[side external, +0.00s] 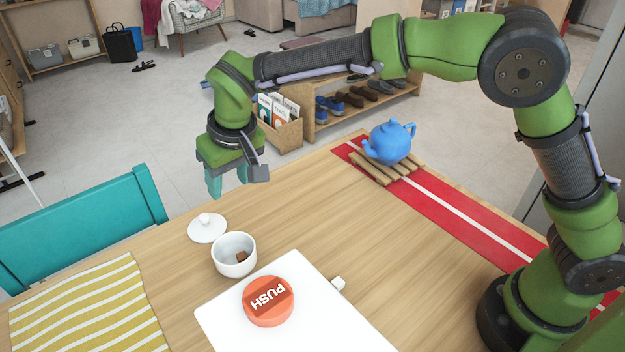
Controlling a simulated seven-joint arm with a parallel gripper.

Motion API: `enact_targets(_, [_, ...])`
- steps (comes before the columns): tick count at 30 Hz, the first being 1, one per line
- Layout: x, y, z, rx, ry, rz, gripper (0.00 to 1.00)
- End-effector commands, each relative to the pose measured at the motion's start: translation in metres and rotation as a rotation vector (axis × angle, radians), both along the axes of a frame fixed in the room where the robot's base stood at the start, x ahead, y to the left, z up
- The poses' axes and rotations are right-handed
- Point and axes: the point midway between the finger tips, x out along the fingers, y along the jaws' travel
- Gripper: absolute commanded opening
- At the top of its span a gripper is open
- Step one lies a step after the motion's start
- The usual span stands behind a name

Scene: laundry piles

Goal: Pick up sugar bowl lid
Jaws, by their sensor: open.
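The sugar bowl lid (208,229) is a white disc with a round knob on top. The white sugar bowl (234,255) stands uncovered just to the lid's lower right, with something brown inside. My gripper (228,185) points down above the table, higher than the lid and slightly to its right in the picture. It is open and nothing shows between its fingers. The fingers and the lid are apart.
A white board with a red PUSH button (268,301) is at the front. A yellow striped cloth (92,310) lies front left. A teal chair (85,222) stands at the left edge. A blue teapot (389,142) sits on a slatted trivet on a red runner (440,205). The table's middle is clear.

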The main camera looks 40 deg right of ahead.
Motion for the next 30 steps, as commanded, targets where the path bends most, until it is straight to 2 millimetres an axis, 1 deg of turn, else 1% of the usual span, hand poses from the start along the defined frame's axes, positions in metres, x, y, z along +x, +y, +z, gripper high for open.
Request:
enact_targets(1, [0.009, 0.019, -0.008, -0.021, -0.016, 0.008, 0.52])
enact_targets(3, [0.02, 0.033, -0.01, -0.037, -0.042, 0.002, 0.52])
enact_targets(5, [0.028, 0.039, -0.005, -0.041, -0.068, -0.011, 0.52])
enact_targets(8, [0.038, 0.042, 0.012, -0.028, -0.105, -0.04, 0.52])
enact_targets(9, [0.04, 0.042, 0.015, -0.024, -0.11, -0.049, 0.52])
enact_targets(10, [0.04, 0.041, 0.013, -0.025, -0.107, -0.059, 0.52])
enact_targets(14, [0.046, 0.039, -0.007, -0.027, -0.099, -0.072, 0.52])
enact_targets(21, [0.067, 0.04, -0.056, -0.025, -0.099, -0.071, 0.52])
enact_targets(24, [0.073, 0.04, -0.074, -0.024, -0.099, -0.07, 0.52])
enact_targets(27, [0.079, 0.04, -0.085, -0.022, -0.1, -0.07, 0.52])
enact_targets(30, [0.081, 0.04, -0.091, -0.022, -0.1, -0.07, 0.52])
